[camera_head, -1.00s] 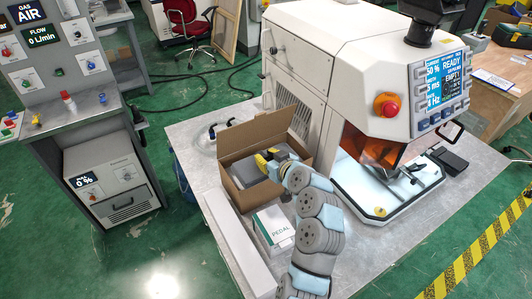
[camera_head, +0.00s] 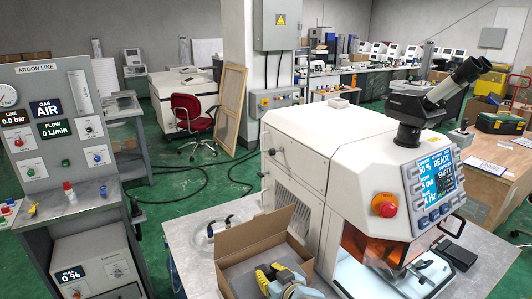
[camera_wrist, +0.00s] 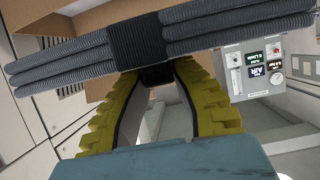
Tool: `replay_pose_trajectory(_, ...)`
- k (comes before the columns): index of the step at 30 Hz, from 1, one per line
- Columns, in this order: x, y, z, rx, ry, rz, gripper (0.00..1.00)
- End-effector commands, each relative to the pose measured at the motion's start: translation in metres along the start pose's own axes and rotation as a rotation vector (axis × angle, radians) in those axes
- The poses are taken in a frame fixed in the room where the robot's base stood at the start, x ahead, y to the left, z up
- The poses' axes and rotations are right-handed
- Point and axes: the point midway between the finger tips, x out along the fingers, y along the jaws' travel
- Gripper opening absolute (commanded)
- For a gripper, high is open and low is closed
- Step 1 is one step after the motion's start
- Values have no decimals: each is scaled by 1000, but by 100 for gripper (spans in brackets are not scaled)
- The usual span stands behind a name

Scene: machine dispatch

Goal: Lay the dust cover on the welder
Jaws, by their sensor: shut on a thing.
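The welder (camera_head: 320,165) is a large white machine on the bench, with a lit screen, a red knob and binocular eyepieces on top. In the head view my gripper (camera_head: 268,276) is at the open cardboard box (camera_head: 262,232) left of the welder. Grey material shows inside the box; I cannot tell how far the bundle is lifted.
The argon panel (camera_head: 55,125) stands at the left with a grey unit below it. A clear hose coil (camera_head: 222,224) lies on the bench behind the box. A red chair (camera_head: 190,118) and a pillar stand farther back. The eyepieces (camera_head: 445,95) rise above the welder's front.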

Motion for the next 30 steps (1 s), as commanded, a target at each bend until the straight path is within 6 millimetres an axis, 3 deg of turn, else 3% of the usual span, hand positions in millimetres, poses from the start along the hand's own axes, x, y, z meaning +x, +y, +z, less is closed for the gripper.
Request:
replay_pose_trajectory(7, -34, -7, 27, 52, -11, 107, 0)
replay_pose_trajectory(16, -63, -34, 38, 69, -4, 173, 0)
replay_pose_trajectory(21, -75, -53, 39, 65, 4, 187, 0)
replay_pose_trajectory(30, -83, -57, 15, 78, 5, 207, 0)
